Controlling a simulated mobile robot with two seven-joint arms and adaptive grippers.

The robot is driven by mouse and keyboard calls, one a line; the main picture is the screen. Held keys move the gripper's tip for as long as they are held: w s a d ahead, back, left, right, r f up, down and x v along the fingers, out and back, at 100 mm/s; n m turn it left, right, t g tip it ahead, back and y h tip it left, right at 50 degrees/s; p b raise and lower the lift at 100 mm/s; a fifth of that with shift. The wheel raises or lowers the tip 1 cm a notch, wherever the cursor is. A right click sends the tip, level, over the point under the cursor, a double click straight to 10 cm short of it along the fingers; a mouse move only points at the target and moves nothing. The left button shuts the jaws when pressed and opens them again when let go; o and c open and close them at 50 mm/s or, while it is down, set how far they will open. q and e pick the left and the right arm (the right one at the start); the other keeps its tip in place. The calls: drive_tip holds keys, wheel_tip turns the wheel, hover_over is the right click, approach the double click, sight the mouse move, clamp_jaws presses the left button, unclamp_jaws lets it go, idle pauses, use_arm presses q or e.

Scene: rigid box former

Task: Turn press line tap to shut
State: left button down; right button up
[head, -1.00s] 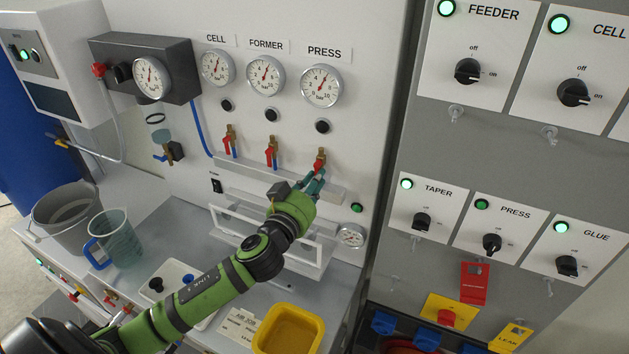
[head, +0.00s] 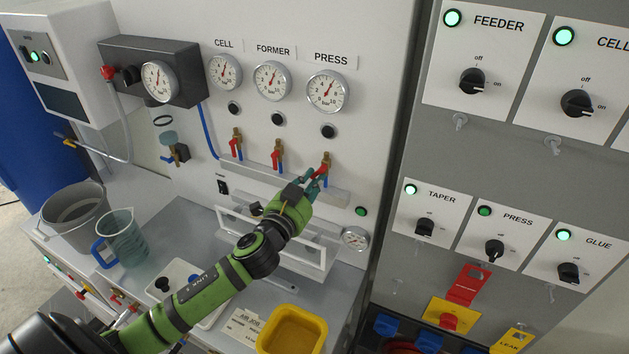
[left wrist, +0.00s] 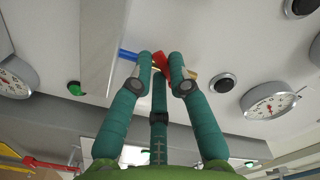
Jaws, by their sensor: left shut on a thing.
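The press line tap (head: 326,161) is the rightmost of the three taps on the white panel, below the PRESS gauge (head: 327,91). It has a brass body and a red lever. My left gripper (head: 312,179) is at this tap, shut on the red lever (left wrist: 162,63), which shows between its teal fingertips in the left wrist view. The lever slants down and to the left from the body, partly hidden by the fingers. The blue pipe (left wrist: 128,55) shows beside the fingers. My right gripper is not in view.
The former tap (head: 279,155) and cell tap (head: 237,144) stand close by on the left. A rail (head: 235,167) runs below the taps. A white frame (head: 300,262), a yellow tray (head: 291,331) and a jug (head: 122,237) are lower down on the bench.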

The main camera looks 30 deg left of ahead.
use_arm(q)
drive_tip(key=m, duration=0.3)
drive_tip(key=r+m, duration=0.1)
drive_tip(key=shift+a+m, duration=0.3)
drive_tip(key=shift+a, duration=0.1)
drive_tip(key=m, duration=0.2)
drive_tip(key=r+m, duration=0.1)
drive_tip(key=m, duration=0.2)
drive_tip(key=shift+a, duration=0.2)
drive_tip(key=shift+m, duration=0.3)
drive_tip(key=c, duration=1.2)
unclamp_jaws()
drive_tip(key=shift+s, duration=0.15)
drive_tip(key=s, duration=1.1)
drive_tip(key=shift+s+d, duration=0.35)
drive_tip(key=shift+s, duration=0.05)
